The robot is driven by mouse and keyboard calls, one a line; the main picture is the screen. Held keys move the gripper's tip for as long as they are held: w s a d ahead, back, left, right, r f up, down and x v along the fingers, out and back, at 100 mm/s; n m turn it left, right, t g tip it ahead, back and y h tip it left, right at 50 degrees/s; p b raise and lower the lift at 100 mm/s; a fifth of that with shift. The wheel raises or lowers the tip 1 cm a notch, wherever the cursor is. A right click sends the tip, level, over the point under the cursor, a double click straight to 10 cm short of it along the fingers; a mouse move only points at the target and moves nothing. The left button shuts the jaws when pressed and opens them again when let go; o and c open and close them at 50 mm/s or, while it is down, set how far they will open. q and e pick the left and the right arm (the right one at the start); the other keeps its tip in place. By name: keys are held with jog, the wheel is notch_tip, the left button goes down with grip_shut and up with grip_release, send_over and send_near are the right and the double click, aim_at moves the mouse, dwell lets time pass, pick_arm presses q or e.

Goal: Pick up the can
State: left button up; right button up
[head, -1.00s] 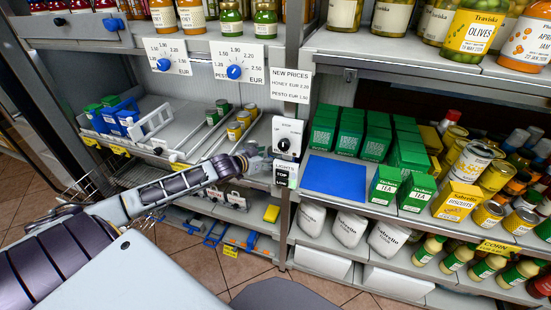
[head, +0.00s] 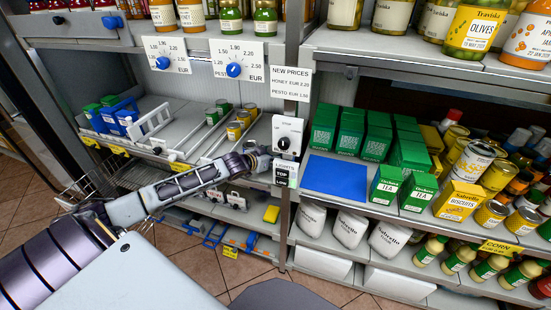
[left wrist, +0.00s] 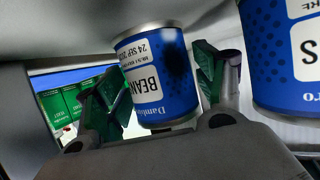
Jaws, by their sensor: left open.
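A blue can (left wrist: 160,75) with a white label reading BEAN and a dark smudge fills the middle of the left wrist view. My left gripper (left wrist: 163,84) is open, with one green-padded finger on each side of the can. Whether the pads touch it I cannot tell. In the head view my left gripper (head: 259,160) is at the shelf post below the dial; its fingertips are hidden there. I cannot make out the blue can in the head view. My right gripper is not in view.
A second blue can (left wrist: 283,55) stands close to the right finger. Green boxes (left wrist: 62,105) show beyond the left finger. In the head view, the dial panel (head: 287,135) and upright post are beside my gripper. Tea boxes (head: 385,184) and a blue mat (head: 335,178) lie to the right.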

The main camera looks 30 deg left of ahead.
pick_arm(q)
jog(key=shift+w, duration=0.15)
dwell(0.4)
jog(key=c, duration=1)
